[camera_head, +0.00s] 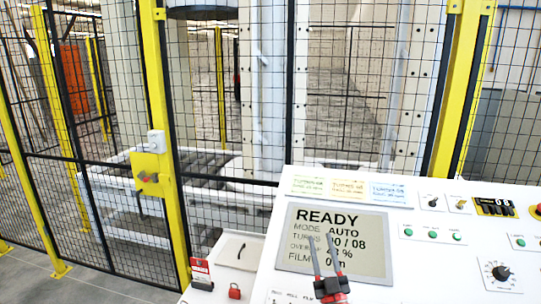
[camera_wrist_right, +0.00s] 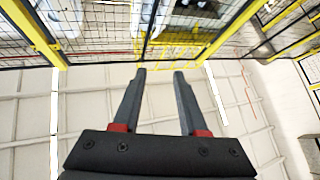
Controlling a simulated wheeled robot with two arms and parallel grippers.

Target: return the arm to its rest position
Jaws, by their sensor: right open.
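My right gripper (camera_head: 321,240) shows at the lower middle of the head view, in front of the white control panel's grey screen (camera_head: 358,240). Its two dark fingers stand apart with nothing between them. In the right wrist view the same gripper (camera_wrist_right: 159,72) is open and empty, with the yellow-framed fence beyond the fingertips. I cannot tell from the head view how far the fingers are from the screen. The screen reads READY, MODE AUTO. My left gripper is not in view.
The white control panel (camera_head: 420,285) fills the lower right, with green buttons (camera_head: 433,233), a knob (camera_head: 500,272) and a red button (camera_head: 537,211) at the right edge. A mesh fence with yellow posts (camera_head: 165,130) stands behind it. Grey floor (camera_head: 100,285) is clear at lower left.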

